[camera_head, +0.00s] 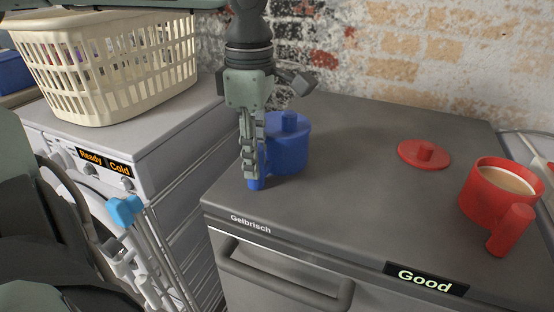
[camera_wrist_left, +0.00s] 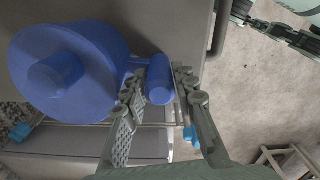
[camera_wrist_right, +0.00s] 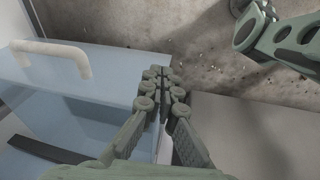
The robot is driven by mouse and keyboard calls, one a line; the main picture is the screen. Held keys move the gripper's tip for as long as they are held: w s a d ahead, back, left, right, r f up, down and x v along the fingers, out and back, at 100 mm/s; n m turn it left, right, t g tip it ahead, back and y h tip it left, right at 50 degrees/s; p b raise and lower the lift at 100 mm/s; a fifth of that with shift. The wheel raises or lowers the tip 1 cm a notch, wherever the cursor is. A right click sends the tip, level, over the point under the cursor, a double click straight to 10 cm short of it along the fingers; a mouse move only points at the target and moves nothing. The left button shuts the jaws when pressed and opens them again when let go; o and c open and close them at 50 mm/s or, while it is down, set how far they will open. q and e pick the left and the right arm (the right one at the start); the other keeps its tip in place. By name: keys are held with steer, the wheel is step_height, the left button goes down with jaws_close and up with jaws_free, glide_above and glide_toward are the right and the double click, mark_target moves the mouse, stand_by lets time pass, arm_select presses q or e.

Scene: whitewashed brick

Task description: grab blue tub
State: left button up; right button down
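The blue tub (camera_head: 288,152) stands upright with its knobbed lid on, on top of the dark grey appliance (camera_head: 350,200), near its left edge. The tub also shows in the left wrist view (camera_wrist_left: 70,75). Its thick blue handle (camera_wrist_left: 160,80) points toward the front left. My left gripper (camera_head: 252,172) reaches down at the handle. In the left wrist view its fingers (camera_wrist_left: 158,85) are on both sides of the handle and appear to press on it. My right gripper (camera_wrist_right: 160,78) is shut and empty, beside a pale blue panel with a white handle.
A red mug (camera_head: 487,198) with brown liquid and a red lid (camera_head: 424,155) are on the appliance's right half. A cream laundry basket (camera_head: 110,65) stands on the washing machine (camera_head: 140,150) at the left. A brick wall (camera_head: 420,50) is close behind.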

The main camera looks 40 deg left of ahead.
arm_select(q)
jaws_close()
